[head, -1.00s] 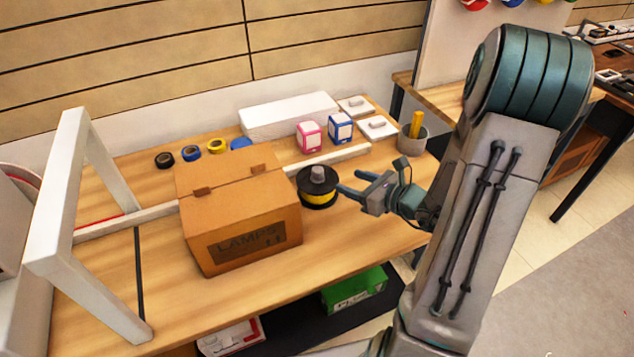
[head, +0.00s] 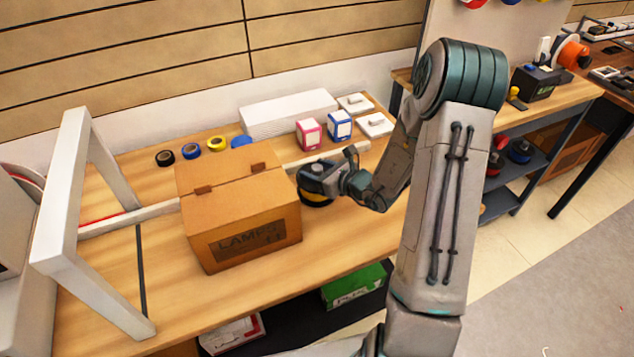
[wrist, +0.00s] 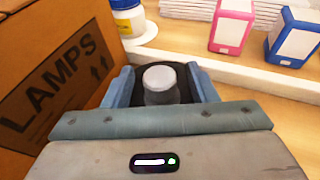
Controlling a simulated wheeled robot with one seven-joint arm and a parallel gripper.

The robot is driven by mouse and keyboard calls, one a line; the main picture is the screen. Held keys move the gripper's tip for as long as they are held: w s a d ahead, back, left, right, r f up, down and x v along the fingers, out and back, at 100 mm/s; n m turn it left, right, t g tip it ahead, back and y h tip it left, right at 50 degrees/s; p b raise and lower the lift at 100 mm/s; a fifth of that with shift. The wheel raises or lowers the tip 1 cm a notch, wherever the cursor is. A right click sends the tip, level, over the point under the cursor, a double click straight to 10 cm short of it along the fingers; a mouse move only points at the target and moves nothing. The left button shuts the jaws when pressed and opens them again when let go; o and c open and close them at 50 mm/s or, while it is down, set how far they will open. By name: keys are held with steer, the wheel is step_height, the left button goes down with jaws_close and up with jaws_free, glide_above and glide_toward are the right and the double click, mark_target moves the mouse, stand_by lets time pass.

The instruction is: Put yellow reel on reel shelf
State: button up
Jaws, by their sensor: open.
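The yellow reel (head: 316,200) is a black spool with a yellow band, standing on the wooden table just right of the cardboard box. In the wrist view its grey top knob (wrist: 160,77) and black upper flange show between my fingers. My gripper (wrist: 162,84) is open, with one finger on each side of the reel; I cannot tell whether either touches it. In the head view my gripper (head: 322,172) covers part of the reel. A low shelf (head: 518,178) holding red and blue reels stands at the right; I cannot be sure it is the reel shelf.
The LAMPS box (head: 240,215) stands close left of the reel. A pale rail (head: 345,152), pink box (head: 309,134) and blue box (head: 340,125) lie behind. Several tape rolls (head: 191,152) are at the back left. The table's front right is clear.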

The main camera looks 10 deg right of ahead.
jaws_close()
steer(key=shift+r, duration=0.15)
